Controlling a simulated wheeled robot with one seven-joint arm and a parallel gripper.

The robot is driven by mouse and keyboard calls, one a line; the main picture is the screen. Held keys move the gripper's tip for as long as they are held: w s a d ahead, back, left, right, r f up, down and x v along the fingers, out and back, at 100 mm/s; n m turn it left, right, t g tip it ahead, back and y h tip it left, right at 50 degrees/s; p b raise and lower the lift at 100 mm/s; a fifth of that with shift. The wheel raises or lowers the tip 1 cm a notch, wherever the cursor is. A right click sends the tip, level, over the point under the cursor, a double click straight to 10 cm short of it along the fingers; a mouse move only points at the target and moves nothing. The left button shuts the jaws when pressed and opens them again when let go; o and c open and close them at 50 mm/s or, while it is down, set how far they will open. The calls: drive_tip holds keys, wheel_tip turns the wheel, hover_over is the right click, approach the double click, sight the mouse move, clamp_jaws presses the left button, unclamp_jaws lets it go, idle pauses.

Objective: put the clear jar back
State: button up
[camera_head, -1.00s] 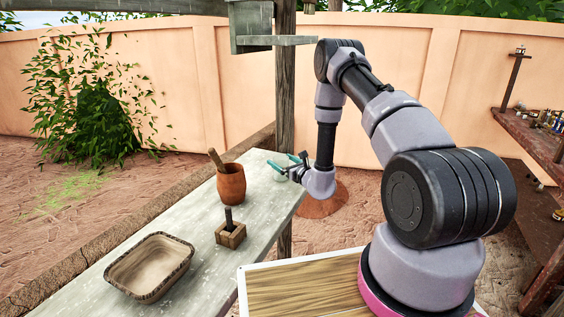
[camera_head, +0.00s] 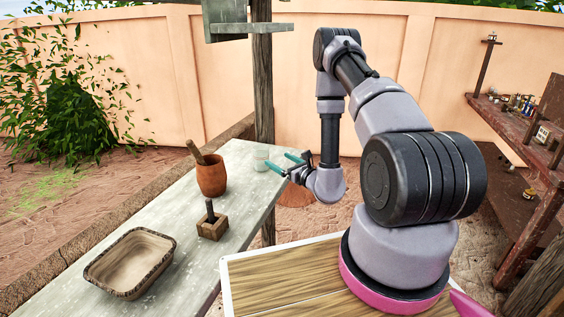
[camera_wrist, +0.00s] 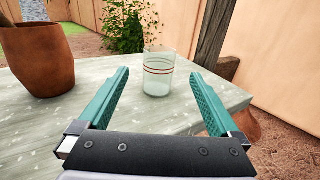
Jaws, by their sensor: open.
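The clear jar (camera_wrist: 158,72) stands upright on the grey table (camera_wrist: 110,140) in the wrist view, with thin red bands around it. In the head view the jar (camera_head: 261,160) shows small and pale near the table's far end. My gripper (camera_wrist: 163,85) is open, its two teal fingers apart. The jar stands beyond the fingertips, roughly in line with the gap and apart from both fingers. In the head view my gripper (camera_head: 281,162) is low over the table's far right edge, pointing left toward the jar.
A brown clay pot (camera_head: 211,177) holding a wooden stick stands left of the jar. A small wooden block with a dark peg (camera_head: 212,226) and a basket-like tray (camera_head: 130,262) are nearer. A wooden post (camera_head: 263,90) rises behind the table. A shelf (camera_head: 520,130) with small items stands right.

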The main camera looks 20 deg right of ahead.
drive_tip(key=shift+s+d, duration=0.1)
drive_tip(key=shift+s, duration=0.2)
drive_tip(key=s+a+r+n+g+y, duration=0.1)
drive_tip(key=a+r+n+g+y, duration=0.3)
drive_tip(key=r, duration=0.5)
drive_tip(key=s+a+r+n+g+y, duration=0.2)
drive_tip(key=a+r+n+y, duration=0.35)
drive_tip(key=r, duration=0.35)
drive_tip(key=s+a+r+n+g, duration=0.5)
drive_tip(key=s+r+n+g, duration=0.2)
drive_tip(key=s+r+g, duration=0.15)
drive_tip(key=s+d+r+n+g+h, duration=0.1)
drive_tip(key=s+d+r+n+h, duration=0.2)
drive_tip(key=s, duration=0.4)
drive_tip(key=s+d+r+n+g+h, duration=0.1)
drive_tip(key=s+r+n+h, duration=0.1)
drive_tip(key=s+n+h, duration=0.35)
drive_tip(key=s+d+r+n+t+h, duration=0.1)
drive_tip(key=s+d+r+t+h, duration=0.1)
drive_tip(key=d, duration=0.3)
drive_tip(key=s+d+r+n+t+h, duration=0.1)
drive_tip(key=s+d+r+t+h, duration=0.1)
drive_tip(key=d+r+t+h, duration=0.2)
drive_tip(key=shift+s+d+r+t, duration=0.3)
drive_tip(key=shift+d+r+t, duration=0.45)
drive_tip(key=shift+d, duration=0.35)
